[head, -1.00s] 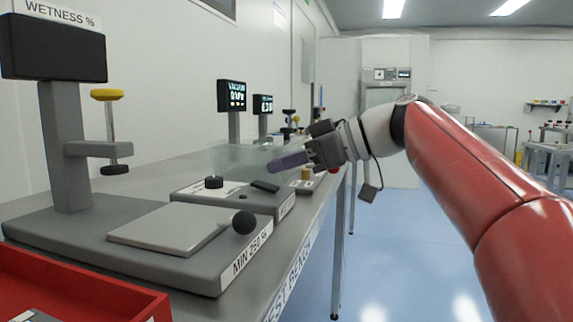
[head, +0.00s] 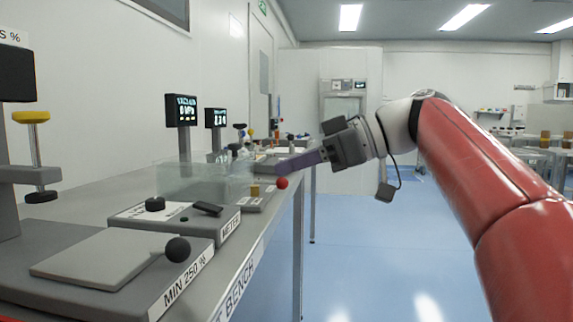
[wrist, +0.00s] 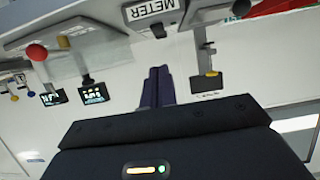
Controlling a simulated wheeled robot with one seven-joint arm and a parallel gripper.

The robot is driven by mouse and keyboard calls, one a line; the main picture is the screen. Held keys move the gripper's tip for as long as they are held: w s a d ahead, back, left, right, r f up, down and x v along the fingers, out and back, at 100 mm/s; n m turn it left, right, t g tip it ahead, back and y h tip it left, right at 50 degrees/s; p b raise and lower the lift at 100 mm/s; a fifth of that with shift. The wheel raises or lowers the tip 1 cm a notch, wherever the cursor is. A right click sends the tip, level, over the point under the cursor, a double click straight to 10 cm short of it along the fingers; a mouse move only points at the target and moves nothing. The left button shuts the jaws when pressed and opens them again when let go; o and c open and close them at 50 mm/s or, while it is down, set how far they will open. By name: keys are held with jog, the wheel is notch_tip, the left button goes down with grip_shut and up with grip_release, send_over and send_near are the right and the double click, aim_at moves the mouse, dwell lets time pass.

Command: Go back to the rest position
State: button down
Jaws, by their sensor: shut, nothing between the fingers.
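My gripper (head: 285,166) is at the end of my red arm, in the middle of the head view. Its purple fingers are together and hold nothing. They point left toward the bench and look close to a red knob (head: 282,183), but I cannot tell the gap. The wrist view shows the closed purple fingers (wrist: 157,88) pointing away from the dark gripper body, with the scene upside down.
The grey test bench (head: 243,262) runs along the left wall. On it stand a meter unit (head: 230,224), a plate with a black ball knob (head: 177,249), and small displays (head: 181,110). The blue floor (head: 380,255) to the right is clear.

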jog(key=s+d+f+m+t+h, duration=0.1)
jog(key=s+d+f+m+h, duration=0.3)
jog(key=f, duration=0.7)
jog(key=s+d+f+m+t+h+p, duration=0.1)
jog(key=s+d+f+m+h, duration=0.4)
jog(key=f, duration=0.7)
jog(key=s+d+f+m+t+h, duration=0.2)
jog(key=s+d+f+m+h, duration=0.3)
jog(key=s+d+f+m, duration=0.3)
notch_tip(320, 180, down, 4)
jog(key=shift+s+d+r+p, duration=0.1)
jog(key=shift+s+d+p, duration=0.2)
jog(key=shift+s+d, duration=0.4)
jog(key=shift+w+d, duration=0.1)
jog(key=shift+w, duration=0.05)
